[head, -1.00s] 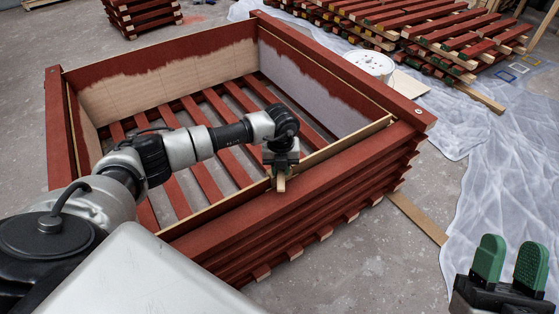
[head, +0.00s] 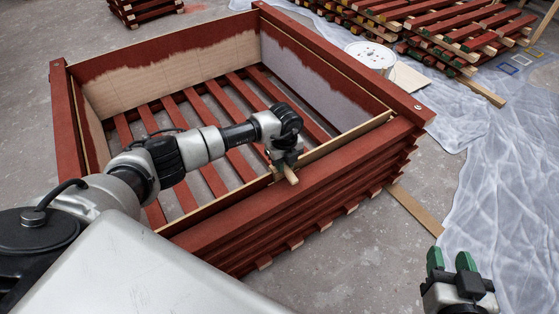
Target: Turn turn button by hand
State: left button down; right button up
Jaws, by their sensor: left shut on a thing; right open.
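The turn button (head: 291,176) is a small pale wooden piece at the inner top edge of the near side of a red slatted crate (head: 330,182). My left gripper (head: 284,161) reaches over the crate from the left and is shut on the turn button, covering part of it. The piece sits slanted, its free end pointing toward the red top rail. My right gripper (head: 451,261) is open and empty at the lower right, its green fingers apart, clear of the crate.
A white round tub (head: 371,56) stands behind the crate's right corner. Stacks of red battens (head: 455,32) lie at the back right. Translucent sheeting (head: 500,180) covers the floor at right. A loose wooden strip (head: 415,209) lies by the crate's right side.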

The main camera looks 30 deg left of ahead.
pick_arm(q)
jog(key=shift+r, duration=0.1)
dwell(0.3)
jog(key=c, duration=1)
grip_release()
jog(key=shift+o, duration=0.2)
jog(key=shift+r, duration=0.3)
notch_tip(320, 180, up, 10)
jog(key=p, duration=0.3)
pick_arm(e)
jog(key=s+d+f+g+h, duration=0.2)
jog(key=s+d+f+g, duration=0.1)
jog(key=s+f+g, duration=0.4)
jog(key=shift+s+d+g, duration=0.3)
jog(key=shift+s+g, duration=0.5)
jog(key=shift+r, duration=0.1)
